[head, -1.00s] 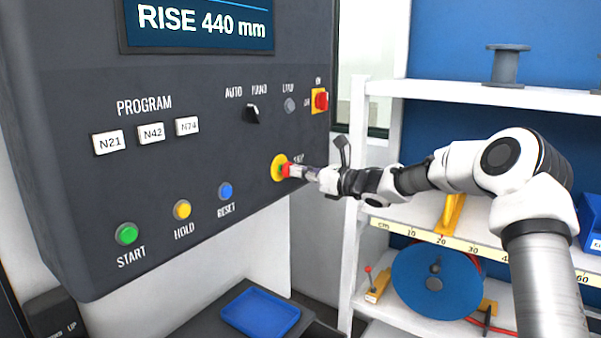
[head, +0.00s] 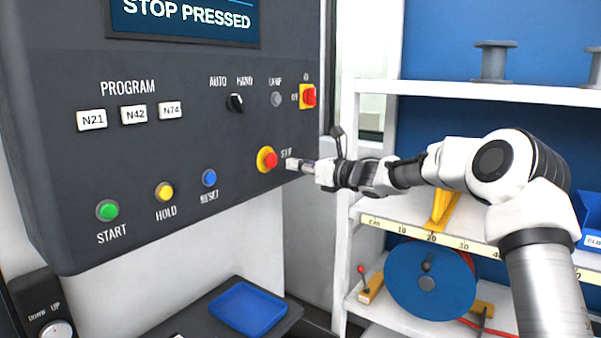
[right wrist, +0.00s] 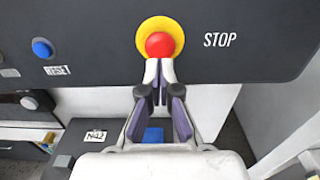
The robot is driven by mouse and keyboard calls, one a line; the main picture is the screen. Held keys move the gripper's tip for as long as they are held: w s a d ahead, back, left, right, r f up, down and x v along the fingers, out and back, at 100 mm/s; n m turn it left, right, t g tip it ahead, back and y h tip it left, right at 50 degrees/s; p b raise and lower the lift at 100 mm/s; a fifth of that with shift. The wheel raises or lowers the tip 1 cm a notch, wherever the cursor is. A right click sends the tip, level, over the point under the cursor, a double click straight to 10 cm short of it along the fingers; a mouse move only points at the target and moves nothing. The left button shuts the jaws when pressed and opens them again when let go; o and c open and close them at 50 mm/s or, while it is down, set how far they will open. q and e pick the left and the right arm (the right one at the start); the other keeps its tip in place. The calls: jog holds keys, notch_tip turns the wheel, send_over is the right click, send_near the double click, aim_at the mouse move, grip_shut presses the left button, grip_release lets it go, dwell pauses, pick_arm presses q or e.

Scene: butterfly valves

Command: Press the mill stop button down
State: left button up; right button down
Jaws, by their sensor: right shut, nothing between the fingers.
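The mill stop button is a red mushroom button (head: 268,160) on a yellow round base, on the lower right of the dark control panel (head: 60,150). It also shows at the top middle of the right wrist view (right wrist: 160,45), beside the word STOP. The panel's screen (head: 190,18) reads "STOP PRESSED". My right gripper (head: 291,163) is shut and empty. In the head view its tips are a little to the right of the button, with a small gap. In the right wrist view the closed tips (right wrist: 159,64) appear just below the red cap. My left gripper is not in view.
Green START (head: 107,210), yellow HOLD (head: 164,192) and blue RESET (head: 209,177) buttons are left of the stop button. A red switch (head: 308,96) is above it. White shelves (head: 470,92) stand at the right. A blue tray (head: 247,307) lies below the panel.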

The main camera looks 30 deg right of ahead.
jog(key=b+v, duration=0.3)
jog(key=v, duration=0.7)
jog(key=w+a+f+g, duration=0.25)
jog(key=a+f, duration=0.25)
jog(key=f, duration=0.8)
jog(key=w+a+f+g, duration=0.1)
jog(key=a+f+g, duration=0.35)
jog(key=f, duration=0.85)
jog(key=s+a+f+m+g, duration=0.1)
jog(key=s+a+f+m, duration=0.2)
jog(key=s+a+f, duration=0.45)
jog(key=s+a+f+m+g, duration=0.2)
jog(key=a+f+m, duration=0.15)
jog(key=f, duration=0.75)
jog(key=s+a+f+m+g+h, duration=0.25)
jog(key=s+f+m, duration=0.55)
jog(key=s, duration=0.4)
jog(key=s+a+f+m+g+h, duration=0.1)
jog(key=s+a+f+m+g, duration=0.25)
jog(key=s+f+m, duration=0.65)
jog(key=s+d+r+m+h, duration=0.2)
jog(key=s+d+m+h, duration=0.2)
jog(key=s+m, duration=0.7)
jog(key=d+m, duration=0.1)
jog(key=m, duration=0.5)
jog(key=shift+s, duration=0.4)
